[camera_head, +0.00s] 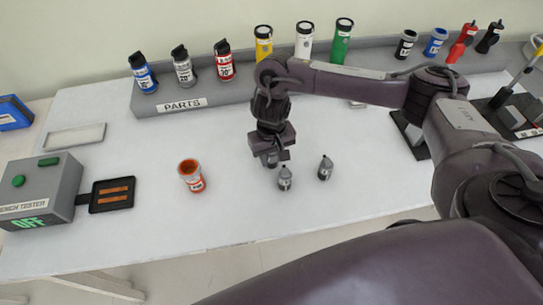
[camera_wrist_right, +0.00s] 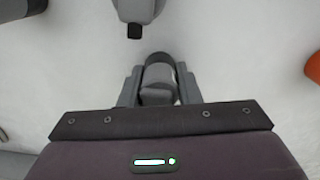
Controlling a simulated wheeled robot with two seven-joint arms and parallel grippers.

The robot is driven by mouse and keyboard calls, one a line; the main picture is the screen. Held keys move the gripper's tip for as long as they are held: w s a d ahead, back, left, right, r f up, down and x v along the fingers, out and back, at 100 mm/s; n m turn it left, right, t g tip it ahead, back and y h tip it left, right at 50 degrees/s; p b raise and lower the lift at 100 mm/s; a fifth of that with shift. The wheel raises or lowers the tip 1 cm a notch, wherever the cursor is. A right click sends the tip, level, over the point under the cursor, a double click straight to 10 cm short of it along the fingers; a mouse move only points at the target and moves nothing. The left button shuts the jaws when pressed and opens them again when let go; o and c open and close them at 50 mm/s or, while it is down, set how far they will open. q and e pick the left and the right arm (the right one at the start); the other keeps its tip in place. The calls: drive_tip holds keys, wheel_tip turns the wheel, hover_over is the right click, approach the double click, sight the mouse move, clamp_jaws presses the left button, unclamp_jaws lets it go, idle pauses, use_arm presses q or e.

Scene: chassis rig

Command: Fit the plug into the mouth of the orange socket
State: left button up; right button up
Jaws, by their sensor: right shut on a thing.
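My right gripper (camera_head: 271,160) points down over the middle of the white table. In the right wrist view its fingers are shut on a grey plug (camera_wrist_right: 158,78); in the head view the gripper largely hides this plug. I cannot tell whether it touches the table. The orange socket (camera_head: 190,177) stands upright to the left of the gripper, its mouth open upward. An orange edge also shows at the right of the right wrist view (camera_wrist_right: 313,67). Two other grey plugs stand close by, one (camera_head: 285,179) just in front of the gripper and one (camera_head: 325,168) to its right. My left gripper is out of view.
A bench tester (camera_head: 40,188) reading OFF, with a black pad (camera_head: 111,194), stands at the left. A grey PARTS rack (camera_head: 183,101) with several coloured canisters runs along the back. The table between the gripper and the orange socket is clear.

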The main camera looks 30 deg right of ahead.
drive_tip(key=o, duration=1)
drive_tip(key=shift+f, duration=0.1)
